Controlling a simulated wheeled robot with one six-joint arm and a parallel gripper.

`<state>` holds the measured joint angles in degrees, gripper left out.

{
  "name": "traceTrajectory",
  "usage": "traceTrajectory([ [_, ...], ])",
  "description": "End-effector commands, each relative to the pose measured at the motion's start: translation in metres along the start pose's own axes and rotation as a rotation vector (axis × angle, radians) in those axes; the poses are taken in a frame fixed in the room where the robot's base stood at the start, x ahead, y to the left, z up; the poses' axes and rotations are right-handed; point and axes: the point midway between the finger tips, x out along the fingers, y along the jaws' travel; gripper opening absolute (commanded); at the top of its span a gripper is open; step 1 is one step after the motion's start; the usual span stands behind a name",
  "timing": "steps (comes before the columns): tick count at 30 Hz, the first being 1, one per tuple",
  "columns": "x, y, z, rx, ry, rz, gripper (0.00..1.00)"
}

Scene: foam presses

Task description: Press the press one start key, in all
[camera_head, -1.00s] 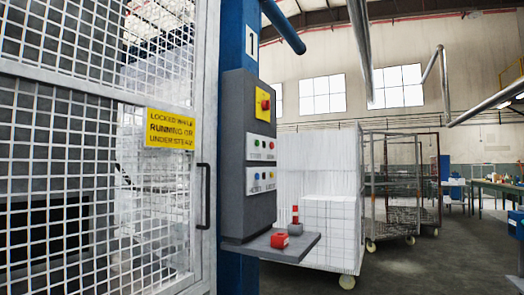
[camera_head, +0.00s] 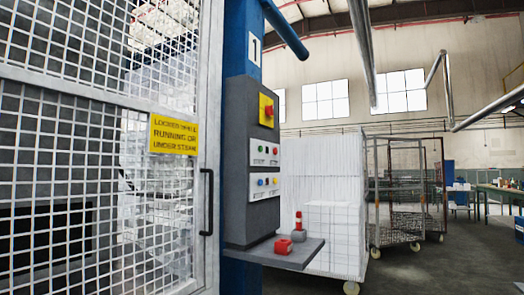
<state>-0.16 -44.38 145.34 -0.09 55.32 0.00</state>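The press one control box (camera_head: 237,165) is a dark grey panel on a blue post marked "1" (camera_head: 254,48). A red emergency button on a yellow plate (camera_head: 267,110) sits at its top. Below is a white plate with a green key (camera_head: 260,149) and a red key (camera_head: 275,150). A lower white plate holds blue, yellow or red, and other small keys (camera_head: 262,183). The labels are too small to read, so which key is start cannot be read. My gripper is not in view.
A wire mesh gate (camera_head: 80,130) with a yellow sign (camera_head: 173,135) and black handle (camera_head: 207,202) fills the left.

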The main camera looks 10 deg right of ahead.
Motion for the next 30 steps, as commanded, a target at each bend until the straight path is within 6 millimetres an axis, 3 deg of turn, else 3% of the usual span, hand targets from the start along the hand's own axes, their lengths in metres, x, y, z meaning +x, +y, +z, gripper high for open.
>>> traceTrajectory([
  [1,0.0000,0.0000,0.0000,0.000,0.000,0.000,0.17],
  [3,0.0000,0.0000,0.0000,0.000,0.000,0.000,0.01],
  [4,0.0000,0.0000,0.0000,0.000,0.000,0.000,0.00],
  [30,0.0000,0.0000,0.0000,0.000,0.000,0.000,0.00],
])
